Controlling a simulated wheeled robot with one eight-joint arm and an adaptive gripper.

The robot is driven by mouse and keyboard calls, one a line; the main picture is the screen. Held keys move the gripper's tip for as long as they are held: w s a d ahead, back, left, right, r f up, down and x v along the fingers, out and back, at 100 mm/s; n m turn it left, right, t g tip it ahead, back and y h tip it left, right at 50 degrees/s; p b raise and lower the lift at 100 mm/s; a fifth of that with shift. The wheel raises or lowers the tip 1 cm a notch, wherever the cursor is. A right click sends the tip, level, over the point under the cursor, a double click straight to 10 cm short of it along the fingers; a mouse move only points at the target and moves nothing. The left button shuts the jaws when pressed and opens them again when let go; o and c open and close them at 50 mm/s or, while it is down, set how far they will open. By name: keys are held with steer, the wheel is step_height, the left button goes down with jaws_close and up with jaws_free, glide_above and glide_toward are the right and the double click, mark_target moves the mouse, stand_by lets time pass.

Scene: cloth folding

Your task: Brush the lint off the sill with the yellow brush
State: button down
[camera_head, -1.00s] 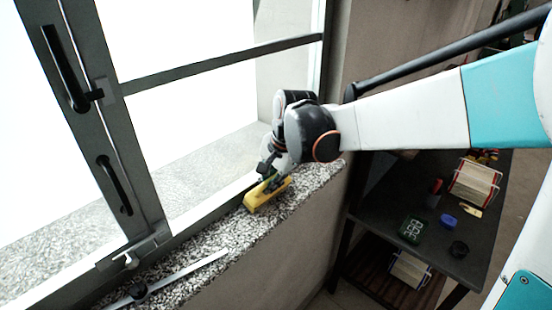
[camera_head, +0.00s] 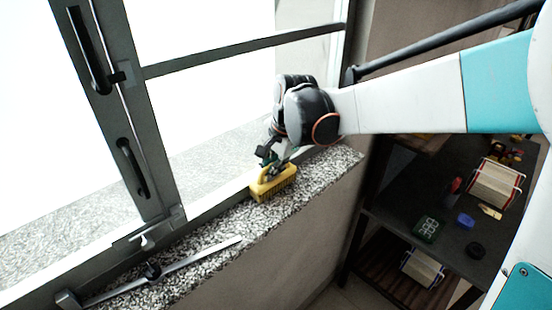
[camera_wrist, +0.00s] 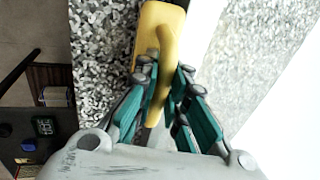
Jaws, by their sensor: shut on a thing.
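The yellow brush (camera_head: 274,184) is on the speckled granite sill (camera_head: 215,232), close to the window frame, with its bristle side down. In the wrist view the yellow brush (camera_wrist: 161,40) runs up the picture between my fingers. My gripper (camera_head: 268,160) is shut on the brush's raised handle; its green finger pads (camera_wrist: 172,92) sit on both sides of the handle. Whether the bristles press on the sill is hard to tell. No lint can be made out against the speckled stone.
A metal window stay (camera_head: 190,262) lies along the near left part of the sill. The window frame (camera_head: 140,130) with black handles borders the sill.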

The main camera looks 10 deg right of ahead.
steer(key=shift+s+a, duration=0.1)
steer(key=shift+a, duration=0.2)
steer(key=shift+s+d, duration=0.6)
steer(key=shift+s, duration=0.2)
steer(key=shift+s+d, duration=0.55)
steer(key=shift+s, duration=0.25)
steer(key=shift+s+d+f, duration=0.1)
steer(key=shift+s+d, duration=0.5)
steer(key=shift+s, duration=0.15)
steer(key=shift+s+d, duration=0.55)
steer(key=shift+s, duration=0.2)
steer(key=shift+p, duration=0.35)
step_height(320, 180, up, 6)
steer(key=p, duration=0.4)
steer(key=shift+w, duration=0.1)
step_height(320, 180, up, 3)
steer(key=shift+p, duration=1)
